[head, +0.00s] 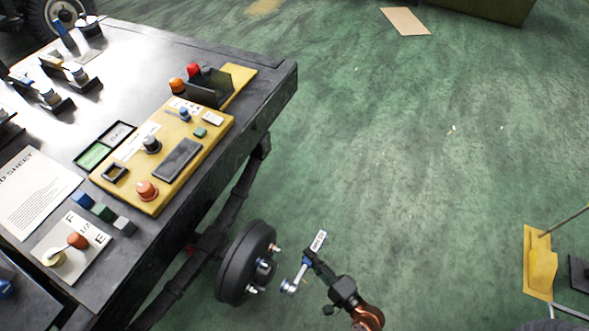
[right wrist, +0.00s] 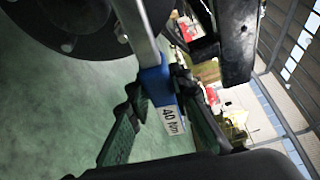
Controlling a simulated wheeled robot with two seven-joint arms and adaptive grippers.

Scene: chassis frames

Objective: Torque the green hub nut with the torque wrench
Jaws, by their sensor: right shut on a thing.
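The torque wrench (head: 297,274) has a silver shaft, a blue collar and a white label. In the right wrist view its label (right wrist: 173,120) reads 40 Nm. My right gripper (head: 313,258) is shut on the wrench near the blue collar; its fingers (right wrist: 160,105) lie on both sides there. The wrench head (head: 288,286) points left, a little right of the dark round hub (head: 236,264). Small pale and reddish nuts show on the hub's face; I cannot make out a green one. The hub also shows in the right wrist view (right wrist: 60,22). My left gripper is not in view.
A dark workbench (head: 270,95) fills the left, with a yellow control panel (head: 196,146), a printed sheet (head: 35,190) and small parts. Its dark leg frame (head: 232,200) stands behind the hub. Green floor to the right is mostly clear; a yellow plate (head: 539,262) stands far right.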

